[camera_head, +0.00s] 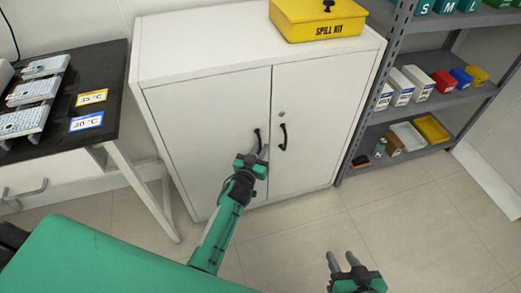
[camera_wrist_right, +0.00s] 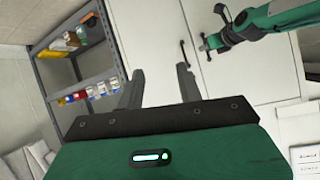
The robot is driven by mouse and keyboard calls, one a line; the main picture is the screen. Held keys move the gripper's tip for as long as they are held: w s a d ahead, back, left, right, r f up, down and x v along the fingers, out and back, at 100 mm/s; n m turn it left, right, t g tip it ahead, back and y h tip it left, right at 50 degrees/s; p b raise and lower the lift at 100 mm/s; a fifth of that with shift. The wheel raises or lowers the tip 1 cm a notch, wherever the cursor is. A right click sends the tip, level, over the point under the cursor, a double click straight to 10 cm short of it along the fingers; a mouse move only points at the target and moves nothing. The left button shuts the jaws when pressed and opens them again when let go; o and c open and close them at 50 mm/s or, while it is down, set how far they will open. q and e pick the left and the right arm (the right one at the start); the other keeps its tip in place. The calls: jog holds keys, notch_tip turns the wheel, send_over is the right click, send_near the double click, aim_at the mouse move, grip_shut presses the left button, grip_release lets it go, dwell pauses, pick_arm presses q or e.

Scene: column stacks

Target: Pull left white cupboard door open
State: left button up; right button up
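The white cupboard (camera_head: 210,92) has two closed doors. The left door (camera_head: 205,125) has a black handle (camera_head: 257,138) near its inner edge, and the right door (camera_head: 318,105) has a matching handle (camera_head: 283,137). My left gripper (camera_head: 260,153) is at the lower part of the left door's handle. Its fingers are too small and partly hidden to tell whether they are around the handle or beside it. It also shows in the right wrist view (camera_wrist_right: 213,32). My right gripper (camera_head: 342,260) is open and empty, low in front of the cupboard and away from it.
A yellow spill kit box (camera_head: 318,18) sits on the cupboard's top. A grey shelf (camera_head: 440,101) with boxes stands close on the right. A black-topped table (camera_head: 97,65) stands close on the left. The floor (camera_head: 300,240) in front is clear.

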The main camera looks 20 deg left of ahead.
pick_arm(q)
jog(key=shift+w, duration=0.3)
grip_shut()
jog(key=shift+s, duration=0.1)
